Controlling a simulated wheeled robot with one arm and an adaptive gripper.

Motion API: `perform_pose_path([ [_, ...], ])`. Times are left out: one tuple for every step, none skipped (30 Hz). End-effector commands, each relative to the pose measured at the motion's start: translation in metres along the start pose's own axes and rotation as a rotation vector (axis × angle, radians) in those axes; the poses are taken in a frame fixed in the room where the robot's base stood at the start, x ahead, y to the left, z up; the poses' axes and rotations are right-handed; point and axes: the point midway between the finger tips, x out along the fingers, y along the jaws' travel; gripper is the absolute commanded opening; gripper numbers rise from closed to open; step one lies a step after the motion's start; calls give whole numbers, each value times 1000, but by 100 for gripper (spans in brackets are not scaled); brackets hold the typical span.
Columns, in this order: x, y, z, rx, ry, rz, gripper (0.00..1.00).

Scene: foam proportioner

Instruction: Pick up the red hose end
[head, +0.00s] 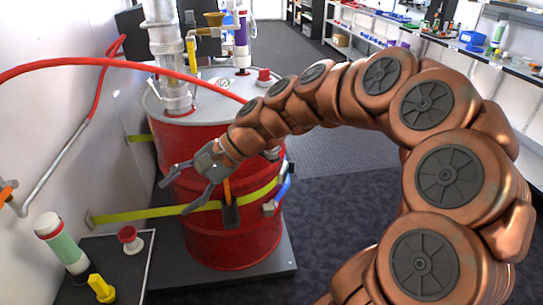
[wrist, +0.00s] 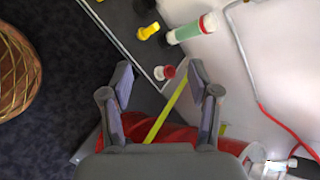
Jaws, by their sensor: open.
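A thick red hose (head: 105,60) arches from the left edge and passes behind my arm, where I cannot see its end. A thinner red hose (head: 97,85) hangs along the wall and joins a grey metal wand; a red hose on the wall also shows in the wrist view (wrist: 287,132). A small red and white fitting (head: 130,238) stands on the dark side table; I cannot tell whether it is the hose end. In the wrist view the fitting (wrist: 165,72) appears between my fingertips, beyond them. My gripper (head: 178,196) is open and empty, in front of the red drum.
The red drum (head: 235,235) with yellow straps stands on a dark platform, with pipes and a clear cylinder on its lid. The side table (head: 117,262) also holds a green and white bottle (head: 62,243) and a yellow piece (head: 101,289). Shelves line the right; the carpet between is clear.

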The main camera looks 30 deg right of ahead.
Motion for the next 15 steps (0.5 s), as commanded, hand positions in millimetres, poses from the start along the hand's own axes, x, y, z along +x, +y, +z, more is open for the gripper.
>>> perform_pose_path([
  [-2,-6,-29,85,-8,-86,61],
  [-7,-13,-43,137,-13,-137,61],
  [-16,-20,-65,209,-19,-209,61],
  [-24,-25,-81,260,-22,-261,61],
  [-33,-29,-98,314,-29,-316,61],
  [-44,-31,-121,388,-38,-384,61],
  [-53,-32,-139,443,-45,-437,61],
  [-65,-31,-158,497,-49,-492,61],
  [-80,-28,-184,570,-58,-565,61],
  [-90,-24,-204,625,-64,-617,61],
  [-102,-19,-222,678,-72,-671,61],
  [-118,-10,-246,744,-78,-737,61],
  [-130,-2,-264,793,-83,-788,61],
  [-141,6,-281,838,-87,-834,61],
  [-155,17,-301,892,-94,-891,61],
])
